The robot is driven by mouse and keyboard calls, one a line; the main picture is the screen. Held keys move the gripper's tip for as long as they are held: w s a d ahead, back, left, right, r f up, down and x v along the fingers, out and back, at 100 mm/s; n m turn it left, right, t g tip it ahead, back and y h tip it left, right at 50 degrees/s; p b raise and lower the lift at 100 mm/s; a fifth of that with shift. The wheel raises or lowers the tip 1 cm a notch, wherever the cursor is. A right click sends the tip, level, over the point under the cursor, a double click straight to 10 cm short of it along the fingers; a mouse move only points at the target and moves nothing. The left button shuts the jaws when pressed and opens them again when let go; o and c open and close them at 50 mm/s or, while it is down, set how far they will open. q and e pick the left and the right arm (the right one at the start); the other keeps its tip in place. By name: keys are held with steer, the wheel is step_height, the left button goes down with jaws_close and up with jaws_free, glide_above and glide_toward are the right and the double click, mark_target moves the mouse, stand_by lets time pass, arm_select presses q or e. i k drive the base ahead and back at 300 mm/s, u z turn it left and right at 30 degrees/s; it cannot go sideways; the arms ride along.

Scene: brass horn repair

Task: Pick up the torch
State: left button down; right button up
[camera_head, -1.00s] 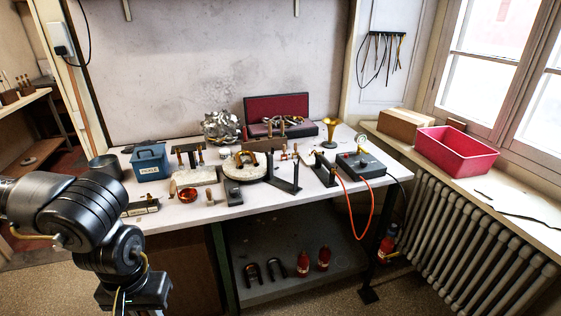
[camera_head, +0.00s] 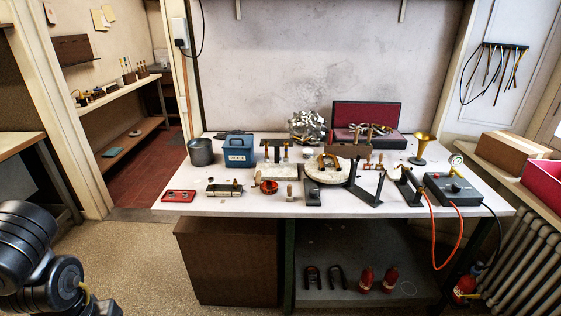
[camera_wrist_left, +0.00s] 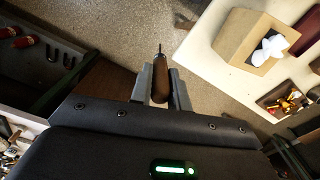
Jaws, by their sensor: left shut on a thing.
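In the left wrist view my left gripper (camera_wrist_left: 161,72) is shut on a tool with a brown wooden handle (camera_wrist_left: 160,84) and a thin dark metal tip. It is held above the floor. In the head view an orange hose (camera_head: 461,238) hangs in a loop over the table's front edge. One end goes up to a dark stand (camera_head: 407,186) holding a brass-coloured piece, which seems to be the torch (camera_head: 405,172); it is too small to tell surely. My left gripper is outside the head view; only my arm shows at lower left. My right gripper is not in view.
The white workbench (camera_head: 235,205) is crowded with a blue pickle box (camera_head: 238,155), a grey pot (camera_head: 201,153), a dark control box (camera_head: 453,189) and a brass funnel (camera_head: 421,149). A red phone-like item (camera_head: 179,196) lies at the left. Floor left of the bench is clear.

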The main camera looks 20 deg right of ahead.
mark_target(414, 180)
steer(key=i, duration=1.35)
steer(key=z, duration=1.2)
